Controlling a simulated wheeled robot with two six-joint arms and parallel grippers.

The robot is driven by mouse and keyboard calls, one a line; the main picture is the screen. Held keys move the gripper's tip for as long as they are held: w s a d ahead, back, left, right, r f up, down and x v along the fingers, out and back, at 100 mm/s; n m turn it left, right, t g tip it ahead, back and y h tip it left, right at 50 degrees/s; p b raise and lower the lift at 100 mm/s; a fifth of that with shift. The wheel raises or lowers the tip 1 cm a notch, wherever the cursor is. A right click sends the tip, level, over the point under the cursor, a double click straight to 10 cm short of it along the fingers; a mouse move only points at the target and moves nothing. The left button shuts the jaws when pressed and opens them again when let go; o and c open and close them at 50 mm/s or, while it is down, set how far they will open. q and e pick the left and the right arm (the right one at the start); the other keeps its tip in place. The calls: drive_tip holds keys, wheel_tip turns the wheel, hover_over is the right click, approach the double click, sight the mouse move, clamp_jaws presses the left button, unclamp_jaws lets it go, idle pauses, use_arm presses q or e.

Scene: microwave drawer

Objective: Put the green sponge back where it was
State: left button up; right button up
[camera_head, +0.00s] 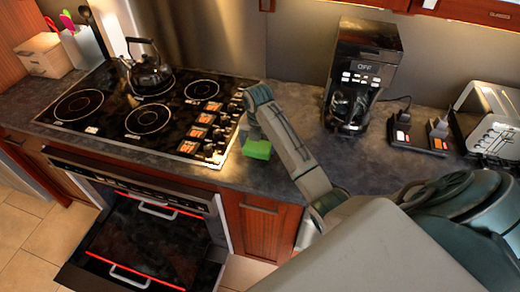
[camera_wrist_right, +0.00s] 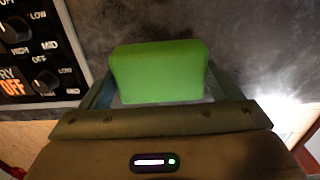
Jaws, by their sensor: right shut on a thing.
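The green sponge (camera_head: 257,149) is at the tip of my right arm in the head view, over the dark countertop just right of the stove controls. In the right wrist view the sponge (camera_wrist_right: 158,73) sits between the fingers of my right gripper (camera_wrist_right: 160,95), which is shut on it. The gripper (camera_head: 250,137) is partly hidden by its own arm in the head view. I cannot tell whether the sponge touches the counter. My left gripper is not in view.
The stove (camera_head: 120,108) with a kettle (camera_head: 150,72) is to the left. A coffee maker (camera_head: 362,75) and toaster (camera_head: 490,115) stand to the right. Below the stove, a drawer (camera_head: 150,245) is open. Bare counter (camera_head: 295,108) lies between stove and coffee maker.

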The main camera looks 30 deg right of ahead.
sight(260, 144)
drive_tip(key=f+p, duration=0.1)
drive_tip(key=d+f+p, duration=0.1)
drive_tip(key=f, duration=0.1)
drive_tip(key=shift+w+f, duration=0.1)
drive_tip(key=shift+f, duration=0.3)
drive_tip(key=shift+a, duration=0.1)
drive_tip(key=o, duration=0.8)
drive_tip(key=shift+f, duration=0.1)
